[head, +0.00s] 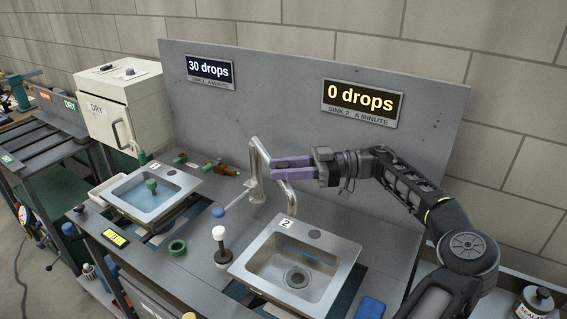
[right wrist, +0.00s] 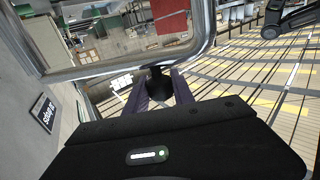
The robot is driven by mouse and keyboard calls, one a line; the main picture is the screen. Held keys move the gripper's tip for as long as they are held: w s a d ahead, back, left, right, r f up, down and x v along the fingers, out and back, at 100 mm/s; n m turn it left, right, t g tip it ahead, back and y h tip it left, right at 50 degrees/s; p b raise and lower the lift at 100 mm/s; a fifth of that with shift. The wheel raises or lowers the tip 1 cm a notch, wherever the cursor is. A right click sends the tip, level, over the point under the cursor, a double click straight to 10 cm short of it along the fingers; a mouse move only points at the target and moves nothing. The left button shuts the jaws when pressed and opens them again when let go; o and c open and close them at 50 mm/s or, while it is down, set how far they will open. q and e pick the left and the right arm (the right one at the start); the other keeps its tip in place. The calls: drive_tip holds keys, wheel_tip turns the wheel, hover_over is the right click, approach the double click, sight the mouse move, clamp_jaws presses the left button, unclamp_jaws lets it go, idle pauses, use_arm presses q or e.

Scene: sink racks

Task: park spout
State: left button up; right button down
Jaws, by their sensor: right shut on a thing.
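A bent silver spout (head: 261,149) rises from a faucet post between the two sinks. Its downturned end (head: 291,202) hangs by the back left corner of sink 2 (head: 254,262). My right gripper (head: 274,166), with purple fingers, comes in from the right and is shut on the spout near its upper bend. In the right wrist view the spout tube (right wrist: 130,69) crosses just beyond the fingertips, and a dark knob (right wrist: 160,84) sits between the fingers. A blue-tipped lever (head: 219,212) points left from the faucet. My left gripper is not in view.
Sink 1 (head: 129,211), at left, holds blue water and a green-topped piece. Signs on the back panel read "30 drops" (head: 210,69) and "0 drops" (head: 361,101). A black-and-white upright tool (head: 221,246), a green ring (head: 177,247) and a blue block (head: 370,307) are on the counter.

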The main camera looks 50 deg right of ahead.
drive_tip(key=shift+r, duration=0.2)
drive_tip(key=c, duration=1.3)
unclamp_jaws()
drive_tip(key=shift+o, duration=1.2)
drive_tip(key=shift+f, duration=0.1)
